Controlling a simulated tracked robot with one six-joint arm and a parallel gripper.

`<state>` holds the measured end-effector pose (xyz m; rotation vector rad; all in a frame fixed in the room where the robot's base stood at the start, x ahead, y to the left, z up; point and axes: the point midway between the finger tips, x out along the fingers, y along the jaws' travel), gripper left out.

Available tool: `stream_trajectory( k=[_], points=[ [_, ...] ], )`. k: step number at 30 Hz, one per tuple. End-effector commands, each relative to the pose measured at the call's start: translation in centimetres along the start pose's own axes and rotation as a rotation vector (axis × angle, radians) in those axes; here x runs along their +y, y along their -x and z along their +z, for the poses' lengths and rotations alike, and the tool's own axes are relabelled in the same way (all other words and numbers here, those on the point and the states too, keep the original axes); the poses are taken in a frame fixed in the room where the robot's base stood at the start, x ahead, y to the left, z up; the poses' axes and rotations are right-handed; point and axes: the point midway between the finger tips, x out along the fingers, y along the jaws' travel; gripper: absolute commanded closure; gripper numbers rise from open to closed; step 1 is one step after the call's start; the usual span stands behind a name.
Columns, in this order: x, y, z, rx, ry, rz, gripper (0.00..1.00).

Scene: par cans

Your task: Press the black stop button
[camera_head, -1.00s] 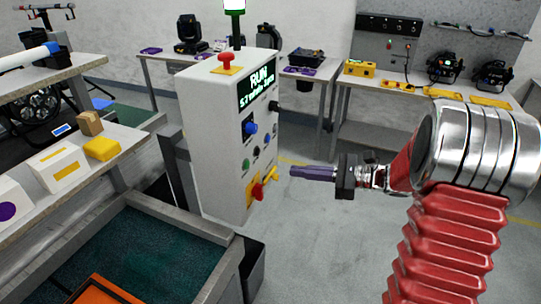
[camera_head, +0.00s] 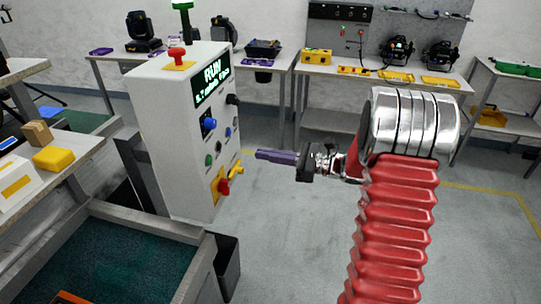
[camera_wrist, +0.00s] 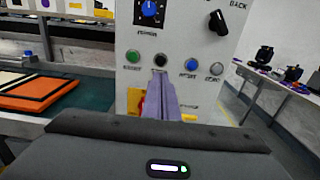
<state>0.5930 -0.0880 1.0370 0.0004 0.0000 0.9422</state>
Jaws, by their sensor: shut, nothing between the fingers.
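The black stop button (camera_wrist: 160,59) is on the control box's front panel, between a green and a blue button in the wrist view. It also shows, small, in the head view (camera_head: 218,147). The white control box (camera_head: 165,140) has a screen reading RUN. My gripper (camera_head: 258,154) is shut and empty, its purple fingers pointing left toward the panel, with a visible gap before it. In the wrist view the fingertips (camera_wrist: 159,76) appear just below the black button; the button is not covered.
A blue knob (camera_wrist: 149,12) and a black switch (camera_wrist: 217,22) sit above the button row. A red knob on a yellow plate (camera_head: 223,187) and a yellow lever are below. A conveyor (camera_head: 110,250) lies at lower left. The floor to the right is clear.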

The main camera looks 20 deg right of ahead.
Motion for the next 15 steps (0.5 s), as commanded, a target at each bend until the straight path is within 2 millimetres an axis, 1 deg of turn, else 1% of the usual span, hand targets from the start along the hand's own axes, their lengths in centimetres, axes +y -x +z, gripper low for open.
stream_trajectory(
  k=[1, 15],
  points=[
    [0.1, -0.9, 0.0, 0.0, 0.0, 0.004, 1.0],
    [0.1, -8.1, 0.0, 0.0, 0.0, 0.003, 1.0]
  ],
)
